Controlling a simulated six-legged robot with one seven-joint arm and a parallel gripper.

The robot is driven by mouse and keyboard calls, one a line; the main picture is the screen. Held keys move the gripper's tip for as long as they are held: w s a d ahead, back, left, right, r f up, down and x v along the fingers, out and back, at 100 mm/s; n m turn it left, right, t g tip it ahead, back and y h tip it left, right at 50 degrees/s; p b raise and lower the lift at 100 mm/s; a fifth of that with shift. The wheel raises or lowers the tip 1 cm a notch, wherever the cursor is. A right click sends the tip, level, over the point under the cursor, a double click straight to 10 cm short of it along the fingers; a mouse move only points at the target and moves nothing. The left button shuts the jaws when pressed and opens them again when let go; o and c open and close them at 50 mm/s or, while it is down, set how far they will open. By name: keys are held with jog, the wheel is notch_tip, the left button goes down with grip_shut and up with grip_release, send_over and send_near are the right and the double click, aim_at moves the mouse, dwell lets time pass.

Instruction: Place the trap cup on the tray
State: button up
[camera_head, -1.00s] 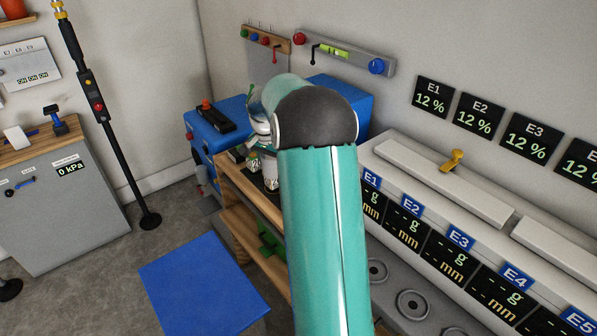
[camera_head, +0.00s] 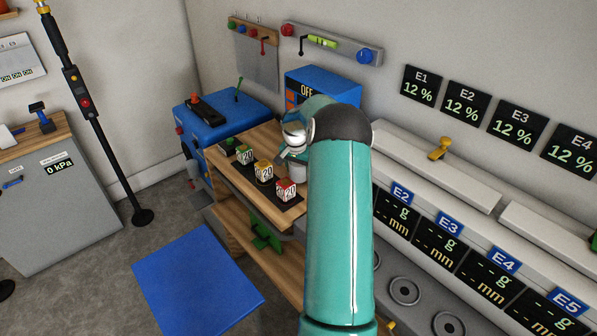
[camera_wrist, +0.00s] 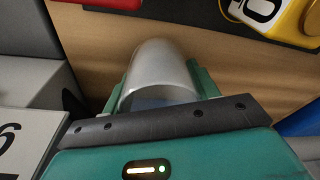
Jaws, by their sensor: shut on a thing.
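The trap cup, a pale grey translucent cup (camera_wrist: 160,72), sits between the two green fingers of my gripper (camera_wrist: 164,82) in the wrist view. My gripper is shut on it. In the head view my gripper (camera_head: 294,146) is over the right side of the wooden bench, and a pale cup (camera_head: 297,172) shows just below it. A flat dark tray-like strip (camera_head: 241,177) lies on the bench, left of my gripper. I cannot tell whether the strip is the tray. I cannot tell whether the cup touches the bench.
Green, yellow and red-topped blocks (camera_head: 286,190) marked 20 stand along the dark strip, close to the cup. A blue machine (camera_head: 215,125) stands behind the bench (camera_head: 262,135). A row of grey stations with displays (camera_head: 437,238) is at right.

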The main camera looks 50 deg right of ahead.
jog(key=shift+f, duration=0.4)
jog(key=shift+f, duration=0.2)
jog(key=o, duration=1)
jog(key=shift+c, duration=0.2)
jog(key=shift+r, duration=0.1)
